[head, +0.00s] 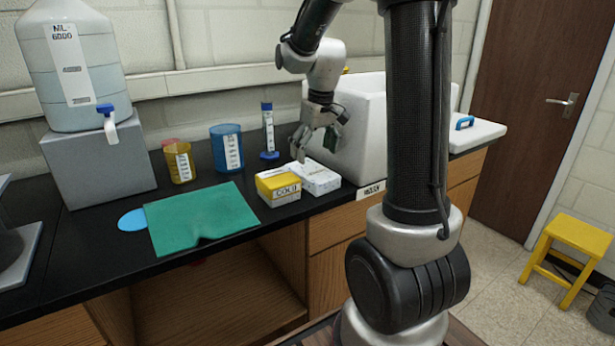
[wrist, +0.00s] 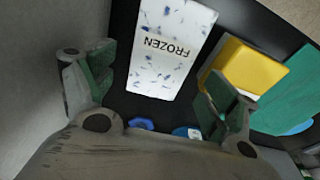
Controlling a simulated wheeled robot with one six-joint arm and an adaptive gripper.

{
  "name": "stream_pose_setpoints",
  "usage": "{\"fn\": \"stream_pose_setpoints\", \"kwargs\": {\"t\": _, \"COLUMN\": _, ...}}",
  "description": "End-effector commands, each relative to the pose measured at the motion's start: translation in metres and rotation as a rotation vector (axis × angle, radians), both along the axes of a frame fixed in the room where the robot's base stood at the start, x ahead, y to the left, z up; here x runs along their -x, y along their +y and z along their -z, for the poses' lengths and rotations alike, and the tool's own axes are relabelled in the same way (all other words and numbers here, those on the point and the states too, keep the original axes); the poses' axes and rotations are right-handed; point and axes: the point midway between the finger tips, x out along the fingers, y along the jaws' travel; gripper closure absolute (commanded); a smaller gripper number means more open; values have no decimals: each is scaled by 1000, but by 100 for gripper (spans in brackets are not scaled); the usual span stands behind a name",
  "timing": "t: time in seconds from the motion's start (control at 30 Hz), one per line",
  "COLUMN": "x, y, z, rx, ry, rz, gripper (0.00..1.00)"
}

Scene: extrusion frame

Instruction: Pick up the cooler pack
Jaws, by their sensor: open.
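Two small packs sit side by side on the black counter, and I cannot tell for certain which is the cooler pack. One is a yellow-topped white box marked COLD (head: 278,188); its yellow top also shows at the right in the wrist view (wrist: 250,68). The other is a white speckled box (head: 317,179), marked FROZEN in the wrist view (wrist: 168,55). My gripper (head: 318,143) is open and empty above the white box. In the wrist view, the white box lies ahead between the green-padded fingers, and the right finger partly overlaps the yellow box.
A white basin (head: 363,110) stands close right of my gripper. A green mat (head: 203,217) lies left of the packs. A blue-based cylinder (head: 268,135), a blue beaker (head: 227,147) and a yellow beaker (head: 180,163) stand behind. A large jug (head: 75,75) is at far left.

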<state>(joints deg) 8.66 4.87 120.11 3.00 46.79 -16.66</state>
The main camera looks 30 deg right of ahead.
Motion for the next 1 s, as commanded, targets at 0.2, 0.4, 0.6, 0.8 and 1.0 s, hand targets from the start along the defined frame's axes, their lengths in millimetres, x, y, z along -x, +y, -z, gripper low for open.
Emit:
{"fn": "stream_pose_setpoints", "kwargs": {"t": 0.2, "x": -1, "y": 3, "z": 31, "rx": -1, "ry": 4, "rz": 0, "gripper": 13}}
{"fn": "stream_pose_setpoints", "kwargs": {"t": 0.4, "x": -4, "y": 4, "z": 57, "rx": 0, "ry": 2, "rz": 0, "gripper": 13}}
{"fn": "stream_pose_setpoints", "kwargs": {"t": 0.6, "x": -5, "y": 4, "z": 59, "rx": 1, "ry": -2, "rz": 0, "gripper": 13}}
{"fn": "stream_pose_setpoints", "kwargs": {"t": 0.8, "x": -5, "y": 4, "z": 59, "rx": 0, "ry": -1, "rz": 0, "gripper": 37}}
{"fn": "stream_pose_setpoints", "kwargs": {"t": 1.0, "x": -5, "y": 4, "z": 59, "rx": 1, "ry": -2, "rz": 0, "gripper": 60}}
